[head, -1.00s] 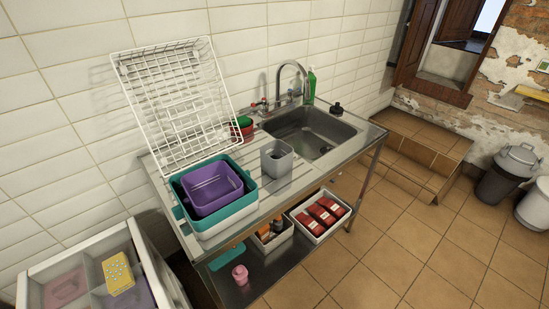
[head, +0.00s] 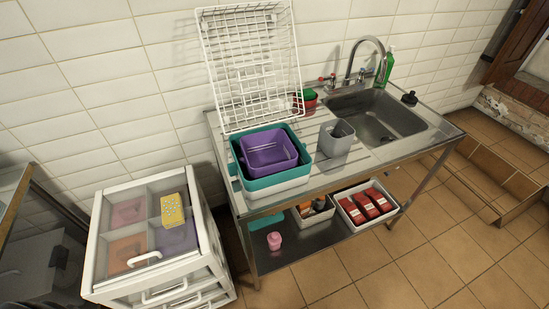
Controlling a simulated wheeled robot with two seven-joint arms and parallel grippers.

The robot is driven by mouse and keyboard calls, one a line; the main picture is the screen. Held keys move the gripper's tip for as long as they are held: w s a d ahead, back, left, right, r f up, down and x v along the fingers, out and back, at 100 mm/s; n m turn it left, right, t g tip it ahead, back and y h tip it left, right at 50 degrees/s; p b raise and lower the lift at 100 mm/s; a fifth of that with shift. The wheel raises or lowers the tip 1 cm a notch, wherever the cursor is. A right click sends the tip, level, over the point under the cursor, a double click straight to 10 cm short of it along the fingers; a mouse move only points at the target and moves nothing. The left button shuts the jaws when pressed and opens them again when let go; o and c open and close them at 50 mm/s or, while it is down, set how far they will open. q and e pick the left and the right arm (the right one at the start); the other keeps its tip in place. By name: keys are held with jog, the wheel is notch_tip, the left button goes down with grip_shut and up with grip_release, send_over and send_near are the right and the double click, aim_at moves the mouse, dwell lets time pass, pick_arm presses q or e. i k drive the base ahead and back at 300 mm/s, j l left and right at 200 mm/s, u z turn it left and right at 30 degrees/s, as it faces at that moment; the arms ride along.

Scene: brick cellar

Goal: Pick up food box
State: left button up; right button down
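No thing in view is clearly marked as the food box. A small yellow box with a pale pattern (head: 172,210) stands on the clear top of the white drawer unit (head: 98,240) at the lower left. Several red packs with pale labels (head: 363,204) lie in a white tray (head: 344,214) on the lower shelf of the steel sink table. Neither of my grippers is in view.
The sink table (head: 300,196) carries nested purple (head: 268,158) and teal tubs (head: 240,172), a grey container (head: 336,139) and a leaning white wire rack (head: 252,65). A pink bottle (head: 274,241) stands on its lower shelf. The tiled floor (head: 400,270) in front is clear.

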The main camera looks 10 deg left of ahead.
aim_at(335, 136)
jog(key=l+u, duration=0.15)
jog(key=u, duration=0.3)
jog(key=i+l+u, duration=0.1)
jog(key=l+u, duration=0.15)
jog(key=u, duration=0.2)
jog(key=l+u, duration=0.15)
jog(key=u, duration=0.3)
jog(key=l+u, duration=0.2)
jog(key=u, duration=0.25)
jog(key=k+l+u, duration=0.1)
jog(key=u, duration=0.35)
